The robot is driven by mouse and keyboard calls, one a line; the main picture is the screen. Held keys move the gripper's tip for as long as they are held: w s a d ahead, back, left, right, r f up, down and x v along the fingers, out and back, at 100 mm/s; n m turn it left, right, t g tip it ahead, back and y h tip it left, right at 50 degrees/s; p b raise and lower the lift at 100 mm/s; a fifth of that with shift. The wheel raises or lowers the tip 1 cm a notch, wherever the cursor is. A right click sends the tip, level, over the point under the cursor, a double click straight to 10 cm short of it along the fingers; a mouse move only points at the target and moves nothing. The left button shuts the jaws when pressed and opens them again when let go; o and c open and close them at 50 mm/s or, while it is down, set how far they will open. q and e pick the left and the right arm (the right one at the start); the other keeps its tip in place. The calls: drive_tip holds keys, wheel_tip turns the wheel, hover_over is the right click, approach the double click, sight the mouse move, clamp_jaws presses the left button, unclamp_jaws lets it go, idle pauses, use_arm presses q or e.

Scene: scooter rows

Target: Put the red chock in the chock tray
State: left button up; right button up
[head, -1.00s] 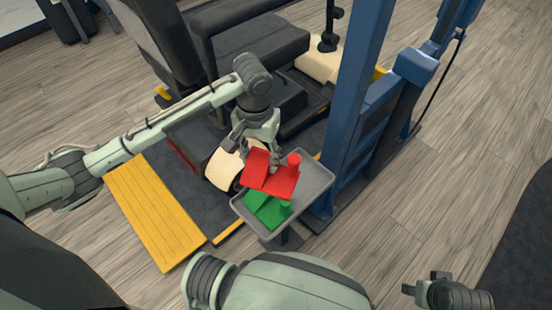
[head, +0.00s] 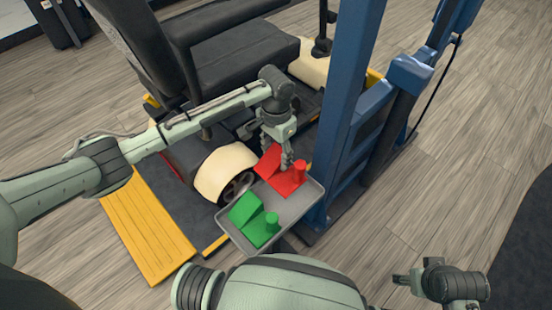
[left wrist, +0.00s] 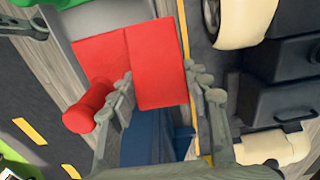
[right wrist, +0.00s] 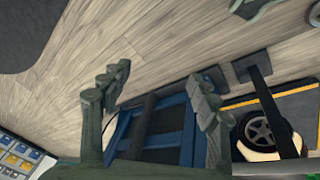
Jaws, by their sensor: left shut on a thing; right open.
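The red chock (head: 288,182), a wedge with a round peg, is at the far end of the grey chock tray (head: 297,208). I cannot tell whether it touches the tray floor or hangs just above it. My left gripper (head: 286,163) is shut on the red chock from above; in the left wrist view the red chock (left wrist: 158,62) sits between the fingers (left wrist: 165,85). A green chock (head: 252,218) lies in the near half of the tray, beside the red one. My right gripper (head: 400,281) is open and empty; it also shows in the right wrist view (right wrist: 157,85).
A scooter with a black seat (head: 245,60) and cream fender (head: 224,172) stands behind the tray. A blue post (head: 350,100) rises close to the tray's right. A yellow ramp (head: 148,228) lies at left.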

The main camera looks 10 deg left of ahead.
sight(276, 161)
use_arm(q)
drive_tip(key=shift+f, duration=1.5)
drive_tip(key=o, duration=1.4)
drive_tip(key=shift+c, duration=0.2)
drive_tip(key=shift+o, duration=0.5)
use_arm(e)
drive_tip(key=shift+a, duration=0.1)
drive_tip(key=shift+w+r, duration=0.1)
